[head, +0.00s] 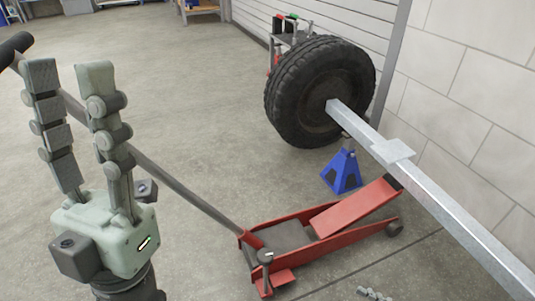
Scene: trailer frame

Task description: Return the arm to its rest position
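My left gripper (68,78) stands at the left of the head view with its two grey-green fingers pointing up and apart. It is open, with nothing between the fingertips. The long dark handle (175,186) of the red floor jack (340,212) runs behind the fingers to a black grip (14,47) at the left edge. I cannot tell whether the gripper touches it. A small segmented grey-green piece (373,294) at the bottom edge looks like part of my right gripper; the rest is cut off.
A grey metal trailer beam (450,213) slants across the right, with a black tire (318,91) at its far end. A blue jack stand (342,172) stands under the beam. A cart with tools (290,35) is behind the tire. Open concrete floor (185,90) lies in the middle.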

